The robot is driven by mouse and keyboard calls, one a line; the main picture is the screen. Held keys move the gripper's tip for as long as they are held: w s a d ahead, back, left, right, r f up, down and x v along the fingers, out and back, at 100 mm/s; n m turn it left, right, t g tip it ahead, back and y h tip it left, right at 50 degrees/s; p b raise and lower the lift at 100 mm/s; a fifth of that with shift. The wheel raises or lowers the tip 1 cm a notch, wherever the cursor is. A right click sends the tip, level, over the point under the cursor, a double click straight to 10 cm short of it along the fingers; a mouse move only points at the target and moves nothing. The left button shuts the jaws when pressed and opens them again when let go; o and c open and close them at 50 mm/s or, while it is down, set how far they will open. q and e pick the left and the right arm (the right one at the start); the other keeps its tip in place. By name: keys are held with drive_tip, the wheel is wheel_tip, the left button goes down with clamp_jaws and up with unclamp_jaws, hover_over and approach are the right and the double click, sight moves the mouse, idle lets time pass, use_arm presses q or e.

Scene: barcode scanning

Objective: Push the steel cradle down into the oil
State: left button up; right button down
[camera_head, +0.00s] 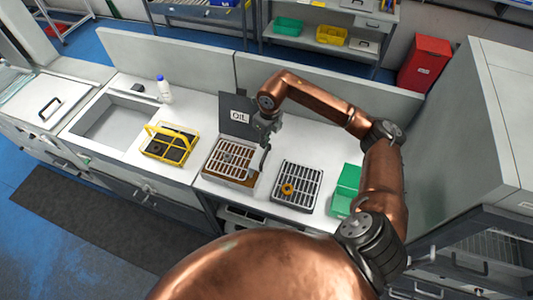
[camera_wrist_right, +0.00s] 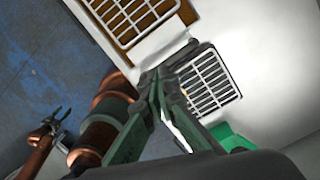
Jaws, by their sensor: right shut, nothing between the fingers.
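The steel cradle (camera_head: 232,152) is a pale wire grid in the oil bath (camera_head: 246,182), a box with brown oil showing between the bars. How deep the cradle sits is hard to tell. The bath's dark raised panel, labelled OIL, (camera_head: 238,104) stands behind it. The cradle also shows at the top of the right wrist view (camera_wrist_right: 122,14). My right gripper (camera_head: 264,164) is shut and empty, pointing down beside the right edge of the bath, apart from the cradle. My left gripper (camera_wrist_right: 58,118) shows small in the right wrist view, open and away from the bench.
A wire rack (camera_head: 310,188) with an orange ring (camera_head: 287,189) stands right of the bath. A green bin (camera_head: 347,183) is further right. A yellow carrier (camera_head: 157,131) with dark parts, a white bottle (camera_head: 165,91) and a sink (camera_head: 108,124) are left.

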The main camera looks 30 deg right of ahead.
sight(265, 153)
use_arm(q)
drive_tip(key=shift+w, duration=0.9)
use_arm(e)
drive_tip(key=shift+s+d+r, duration=0.25)
drive_tip(key=shift+d+r, duration=0.3)
use_arm(q)
drive_tip(key=shift+s, duration=0.1)
use_arm(e)
drive_tip(key=shift+w+a+f+b, duration=0.15)
drive_tip(key=shift+f+b, duration=0.65)
drive_tip(key=shift+f, duration=0.95)
drive_tip(key=shift+w+d+f+b, duration=0.15)
drive_tip(key=shift+f+b, duration=0.6)
drive_tip(key=shift+f, duration=1)
use_arm(q)
drive_tip(key=f, duration=0.3)
drive_tip(key=shift+s+f, duration=0.1)
drive_tip(key=shift+s, duration=0.25)
use_arm(e)
drive_tip(key=shift+a, duration=0.1)
